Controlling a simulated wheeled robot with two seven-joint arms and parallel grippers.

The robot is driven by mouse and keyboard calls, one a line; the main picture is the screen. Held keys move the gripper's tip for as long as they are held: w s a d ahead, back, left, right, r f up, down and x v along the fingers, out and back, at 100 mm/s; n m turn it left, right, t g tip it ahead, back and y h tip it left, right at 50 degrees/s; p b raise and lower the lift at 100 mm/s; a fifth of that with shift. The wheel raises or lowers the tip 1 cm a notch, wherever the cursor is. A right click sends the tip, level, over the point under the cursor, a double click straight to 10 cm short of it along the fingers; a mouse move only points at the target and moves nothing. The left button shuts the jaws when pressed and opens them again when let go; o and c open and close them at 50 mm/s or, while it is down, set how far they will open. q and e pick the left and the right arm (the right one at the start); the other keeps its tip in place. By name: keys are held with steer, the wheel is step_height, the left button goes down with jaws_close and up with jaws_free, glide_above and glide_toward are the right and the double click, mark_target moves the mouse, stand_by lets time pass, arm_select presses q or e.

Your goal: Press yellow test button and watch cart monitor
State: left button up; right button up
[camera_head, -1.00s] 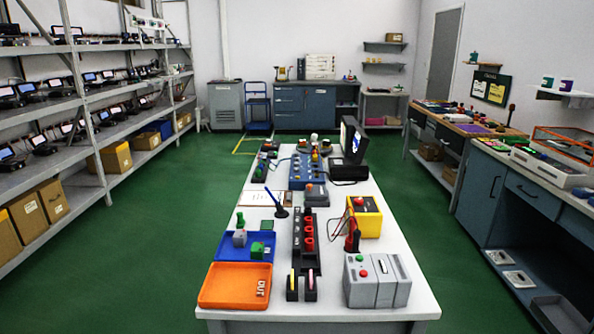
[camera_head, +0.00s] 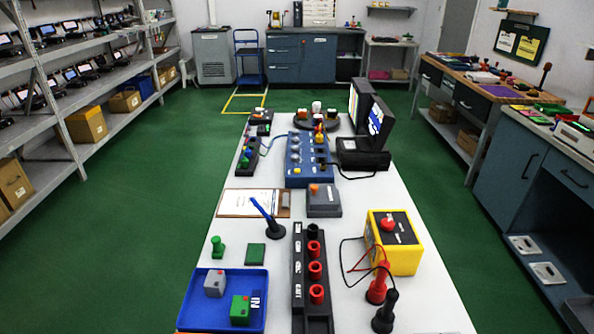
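A blue control box (camera_head: 307,160) stands on the white table, with dials and sockets on its top. A small yellow-orange knob or button (camera_head: 319,136) shows at its right side; at this size I cannot tell which. A grey box with an orange button (camera_head: 314,189) sits just nearer. A dark monitor (camera_head: 376,118) stands at the table's far right, its lit screen angled and only partly readable. Neither of my grippers is in view.
A yellow meter (camera_head: 395,243) with red and black probes stands right of a black rack (camera_head: 312,285) with red rings. A blue tray (camera_head: 222,321) and clipboard (camera_head: 238,203) lie left. Shelves line the left wall; green floor (camera_head: 150,230) is clear beside the table.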

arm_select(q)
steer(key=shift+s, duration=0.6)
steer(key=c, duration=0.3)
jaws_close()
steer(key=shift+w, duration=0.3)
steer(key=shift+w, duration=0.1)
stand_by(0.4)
